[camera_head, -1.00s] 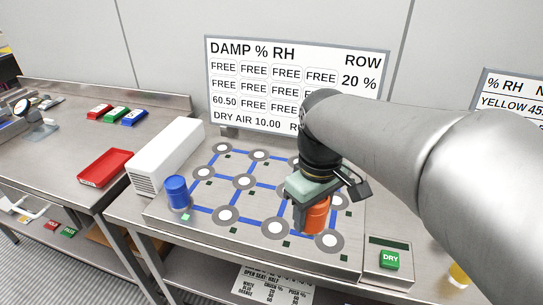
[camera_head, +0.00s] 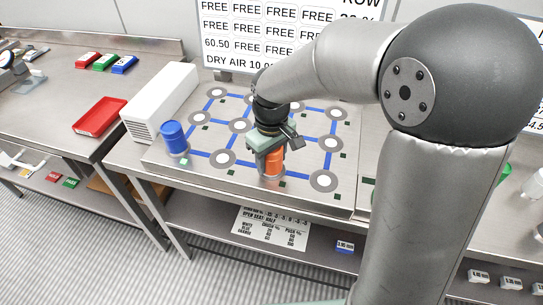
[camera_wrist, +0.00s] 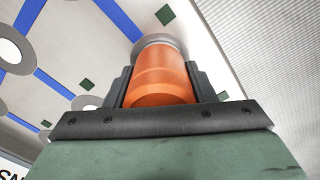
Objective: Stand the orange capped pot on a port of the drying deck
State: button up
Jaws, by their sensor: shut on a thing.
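The orange capped pot (camera_head: 271,162) is held upright between the two fingers of my gripper (camera_head: 270,158). It is over a grey ring port in the front row of the drying deck (camera_head: 205,180), second from the right. In the wrist view the orange pot (camera_wrist: 160,80) fills the gap between the dark fingers, and its far end overlaps the grey port ring (camera_wrist: 155,42). I cannot tell whether its base touches the port. A blue pot (camera_head: 174,137) stands on the front-left port. The cap of the orange pot is hidden by my gripper.
Neighbouring ports, one left (camera_head: 222,158) and one right (camera_head: 323,181), are free. A white ribbed box (camera_head: 160,100) stands left of the deck. A red tray (camera_head: 100,117) lies on the left bench. A sign board (camera_head: 250,40) stands behind the deck.

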jog(key=shift+f, duration=0.15)
jog(key=o, duration=1.1)
notch_tip(320, 180, up, 12)
jog(key=shift+r, duration=0.2)
jog(key=s+d+f+m, duration=0.3)
jog(key=s+d, duration=0.3)
jog(key=s, duration=0.3)
jog(key=s+d+f+m, duration=0.4)
jog(key=s+d+f, duration=0.1)
jog(key=s, duration=0.4)
jog(key=shift+d+f, duration=0.35)
jog(key=shift+f, duration=0.4)
